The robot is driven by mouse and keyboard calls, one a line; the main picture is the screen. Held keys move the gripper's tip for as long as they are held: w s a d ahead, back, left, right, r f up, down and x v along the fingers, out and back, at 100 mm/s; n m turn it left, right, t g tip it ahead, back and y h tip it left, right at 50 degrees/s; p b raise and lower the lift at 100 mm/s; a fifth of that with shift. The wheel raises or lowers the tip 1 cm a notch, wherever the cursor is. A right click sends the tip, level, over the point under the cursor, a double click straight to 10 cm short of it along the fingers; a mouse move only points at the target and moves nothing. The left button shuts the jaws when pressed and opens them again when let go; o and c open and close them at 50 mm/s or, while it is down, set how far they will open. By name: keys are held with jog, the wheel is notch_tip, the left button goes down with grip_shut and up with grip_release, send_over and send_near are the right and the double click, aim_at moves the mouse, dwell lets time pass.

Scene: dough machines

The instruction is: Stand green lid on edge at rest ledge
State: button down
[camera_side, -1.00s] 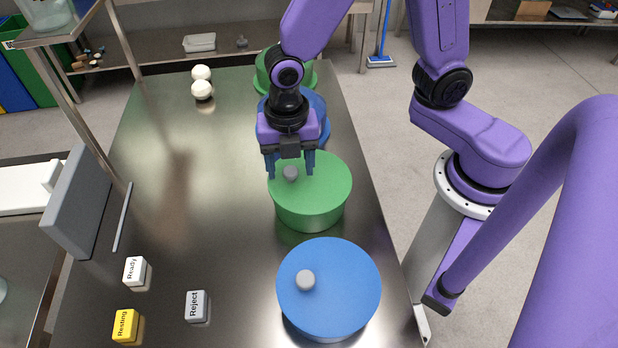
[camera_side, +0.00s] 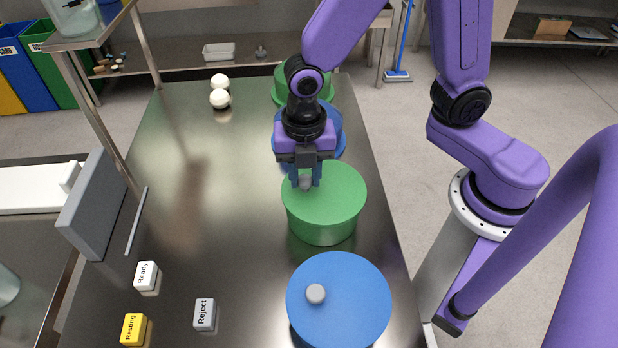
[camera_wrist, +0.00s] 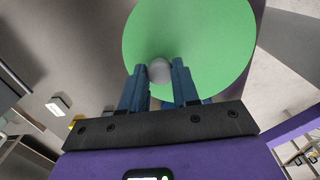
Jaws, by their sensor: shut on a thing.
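The green lid (camera_side: 338,197) lies flat on a green round container (camera_side: 322,229) in the middle of the table's right side. It has a grey knob (camera_side: 305,183) near its left part. My gripper (camera_side: 306,184) points down at the lid and is shut on the knob, with one blue finger on each side. In the wrist view the knob (camera_wrist: 159,71) sits between the fingertips (camera_wrist: 160,72), and the green lid (camera_wrist: 195,35) fills the top. A grey upright panel (camera_side: 91,208) with a thin metal strip (camera_side: 137,220) before it stands at the table's left edge; I cannot tell which is the rest ledge.
A blue-lidded container (camera_side: 345,300) stands in front; another blue one (camera_side: 332,135) and a green one (camera_side: 290,92) stand behind. Ready (camera_side: 147,276), Resting (camera_side: 134,328) and Reject (camera_side: 205,314) blocks are front left. The table's middle is clear.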

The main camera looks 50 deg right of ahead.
notch_tip(320, 180, up, 14)
jog(key=shift+w+a+t+y, duration=4.9)
jog(key=shift+w+a, duration=1.95)
jog(key=shift+w, duration=1.3)
notch_tip(320, 180, down, 12)
jog(key=t+y, duration=0.1)
jog(key=shift+w+t+y, duration=0.15)
jog(key=shift+t+y, duration=0.15)
jog(key=shift+f, duration=0.1)
